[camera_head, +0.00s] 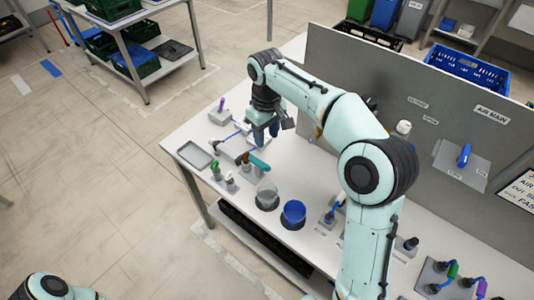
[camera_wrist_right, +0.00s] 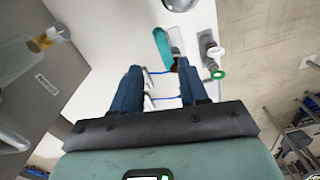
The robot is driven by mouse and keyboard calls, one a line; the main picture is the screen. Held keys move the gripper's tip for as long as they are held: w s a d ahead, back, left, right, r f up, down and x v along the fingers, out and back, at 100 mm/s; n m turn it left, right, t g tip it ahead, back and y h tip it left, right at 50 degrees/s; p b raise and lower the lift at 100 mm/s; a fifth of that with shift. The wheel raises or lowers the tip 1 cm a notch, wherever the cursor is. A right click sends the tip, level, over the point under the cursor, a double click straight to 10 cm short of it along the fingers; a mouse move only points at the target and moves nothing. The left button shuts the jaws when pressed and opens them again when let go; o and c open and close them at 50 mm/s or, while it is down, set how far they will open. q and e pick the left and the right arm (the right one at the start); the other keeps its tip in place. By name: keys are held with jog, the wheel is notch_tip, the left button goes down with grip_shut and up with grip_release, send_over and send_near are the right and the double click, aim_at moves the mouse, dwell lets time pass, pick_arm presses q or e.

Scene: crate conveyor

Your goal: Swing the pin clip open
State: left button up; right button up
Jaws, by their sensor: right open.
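My right gripper (camera_head: 267,138) is open and empty above the left end of the white table, pointing down. In the right wrist view its two dark blue fingers (camera_wrist_right: 158,68) are apart. Between and beyond them show thin blue cords and small whitish fittings (camera_wrist_right: 149,88). In the head view a grey block with a purple pin (camera_head: 221,108) and a blue cord stands left of the gripper. A grey fitting (camera_head: 231,150) lies nearer. I cannot tell for sure which part is the pin clip or whether it is open; the fingers partly hide this area. My left gripper is out of view.
A teal-handled tool (camera_head: 259,163) lies close below the gripper; it also shows in the wrist view (camera_wrist_right: 162,45). A tray (camera_head: 195,154) lies left. A grey panel (camera_head: 400,95) rises behind.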

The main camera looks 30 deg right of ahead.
aim_at(267, 166)
jog(key=f, duration=0.4)
jog(key=f+b, duration=0.1)
jog(key=f, duration=0.3)
jog(key=f+b, duration=0.1)
jog(key=f, duration=0.2)
jog(key=shift+s+a+f, duration=0.1)
jog(key=shift+s+f, duration=0.15)
jog(key=shift+f, duration=0.15)
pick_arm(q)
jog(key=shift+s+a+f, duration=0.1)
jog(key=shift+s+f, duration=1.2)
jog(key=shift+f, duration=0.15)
pick_arm(e)
jog(key=shift+f, duration=0.7)
grip_shut()
